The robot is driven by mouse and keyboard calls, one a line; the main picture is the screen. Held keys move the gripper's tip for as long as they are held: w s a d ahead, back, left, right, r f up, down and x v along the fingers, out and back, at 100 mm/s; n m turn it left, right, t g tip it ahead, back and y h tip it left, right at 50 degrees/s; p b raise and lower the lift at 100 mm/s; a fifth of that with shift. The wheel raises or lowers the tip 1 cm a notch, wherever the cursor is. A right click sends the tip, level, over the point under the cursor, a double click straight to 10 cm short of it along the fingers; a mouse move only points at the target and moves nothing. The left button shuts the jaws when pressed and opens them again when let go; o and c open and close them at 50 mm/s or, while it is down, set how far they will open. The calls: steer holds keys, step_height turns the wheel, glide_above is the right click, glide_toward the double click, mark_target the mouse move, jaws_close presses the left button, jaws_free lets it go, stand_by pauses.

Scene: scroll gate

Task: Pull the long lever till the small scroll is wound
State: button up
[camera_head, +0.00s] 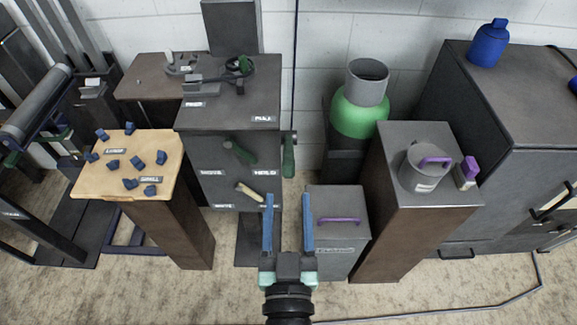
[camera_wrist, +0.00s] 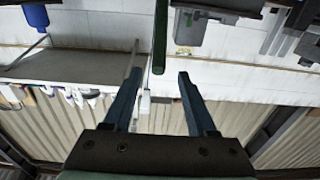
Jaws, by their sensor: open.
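A dark cabinet (camera_head: 215,140) stands left of centre in the head view. A green upright handle (camera_head: 288,158) hangs at its right side; a long green bar (camera_wrist: 160,35) in the wrist view looks like the same one. A shorter green lever (camera_head: 238,152) and a beige lever (camera_head: 249,192) are on the cabinet front. I cannot tell for certain which is the long lever. I cannot identify the small scroll. My gripper (camera_head: 288,197) is open and empty, pointing at the cabinet's right side. In the wrist view the green bar appears beyond the fingertips, between them; contact is not visible.
A wooden-topped stand (camera_head: 125,185) with several blue pieces is at the left, near a grey roller (camera_head: 35,105). A grey bin (camera_head: 338,235) with a purple handle stands right of my gripper. A pedestal (camera_head: 425,190) holds a grey mug (camera_head: 425,168). Front floor is open.

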mark_target(289, 160)
steer(key=w, duration=0.3)
steer(key=w+f, duration=0.1)
steer(key=w, duration=0.3)
steer(key=w+f+p, duration=0.1)
steer(key=w, duration=0.2)
steer(key=shift+w+d, duration=0.1)
steer(key=shift+w, duration=0.85)
jaws_close()
stand_by(0.7)
